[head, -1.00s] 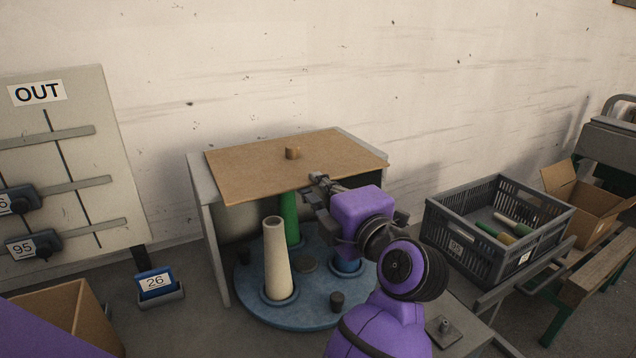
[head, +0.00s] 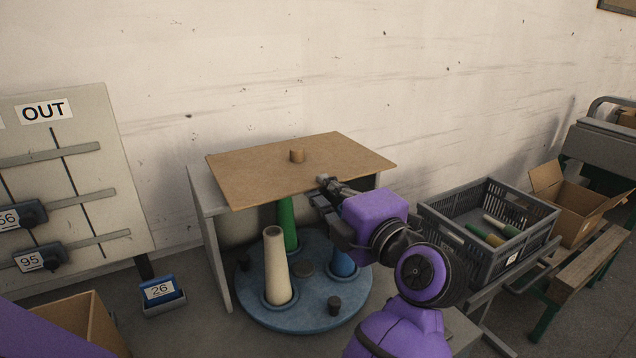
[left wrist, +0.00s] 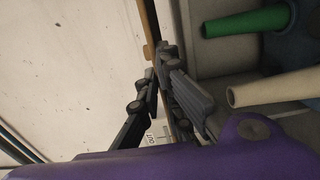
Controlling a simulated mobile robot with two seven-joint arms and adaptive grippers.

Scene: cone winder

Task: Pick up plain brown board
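The plain brown board (head: 260,176) is a flat sheet with a small round brown knob (head: 297,156) on top. It sits just above the grey stand (head: 211,250), roughly level. My left gripper (head: 322,186) is at the board's front edge, right of the middle, shut on it. In the left wrist view the board is a thin brown strip (left wrist: 149,22) seen edge-on, running between the fingers of my left gripper (left wrist: 165,58). The gripper hides part of the front edge. My right gripper is not in view.
Below the board, a blue round plate (head: 262,314) holds a cream cone (head: 275,265), a green cone (head: 288,228) and a blue one (head: 342,262). A grey crate (head: 470,244) stands right. The OUT rack (head: 85,170) and label 26 block (head: 160,290) are left.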

